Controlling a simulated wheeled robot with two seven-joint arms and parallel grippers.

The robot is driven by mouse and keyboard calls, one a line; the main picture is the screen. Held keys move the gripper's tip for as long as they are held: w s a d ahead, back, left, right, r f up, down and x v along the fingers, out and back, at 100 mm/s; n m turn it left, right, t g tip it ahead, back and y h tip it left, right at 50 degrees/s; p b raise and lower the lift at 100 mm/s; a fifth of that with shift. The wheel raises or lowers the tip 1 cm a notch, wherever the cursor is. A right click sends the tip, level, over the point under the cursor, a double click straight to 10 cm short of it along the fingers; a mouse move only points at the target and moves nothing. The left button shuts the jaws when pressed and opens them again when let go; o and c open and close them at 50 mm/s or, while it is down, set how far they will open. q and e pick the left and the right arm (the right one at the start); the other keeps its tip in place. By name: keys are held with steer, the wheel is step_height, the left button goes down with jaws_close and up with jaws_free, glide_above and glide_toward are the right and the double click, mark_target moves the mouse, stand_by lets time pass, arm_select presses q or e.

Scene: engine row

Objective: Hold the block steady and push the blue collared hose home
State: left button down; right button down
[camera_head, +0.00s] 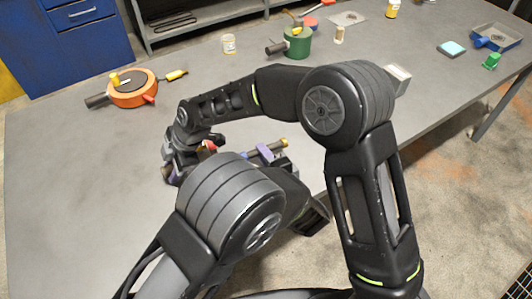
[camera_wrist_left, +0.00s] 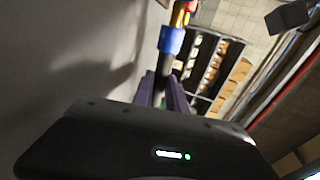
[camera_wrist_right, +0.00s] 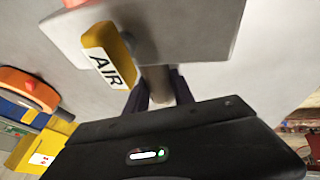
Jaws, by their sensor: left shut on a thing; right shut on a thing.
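My left gripper (camera_wrist_left: 164,86) is shut on a black hose (camera_wrist_left: 163,66). A blue collar (camera_wrist_left: 171,40) sits on the hose just past the fingertips, with a yellow and red part (camera_wrist_left: 182,14) beyond it. I cannot tell whether the hose touches that part. My right gripper (camera_wrist_right: 157,88) is shut on a grey-brown stub (camera_wrist_right: 157,78) under a grey block (camera_wrist_right: 205,35) with a yellow AIR label (camera_wrist_right: 106,55).
An orange round unit (camera_head: 134,94) with a dark pipe lies behind on the left. The bench at the left front is clear. My forearms cross close together.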

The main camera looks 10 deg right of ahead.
mark_target(252, 157)
arm_select(q)
steer(key=shift+s+a, duration=0.15)
steer(key=shift+a, duration=0.75)
steer(key=shift+s+a, duration=0.1)
steer(key=shift+a, duration=0.55)
steer(key=c, duration=1.3)
jaws_free()
steer(key=shift+d, duration=0.1)
steer(key=shift+o, duration=0.2)
steer(key=shift+s, duration=0.15)
steer(key=v, duration=1.1)
steer(key=shift+s+d+r, duration=0.15)
steer(key=shift+s, duration=0.2)
arm_select(e)
steer(key=c, duration=1)
jaws_free()
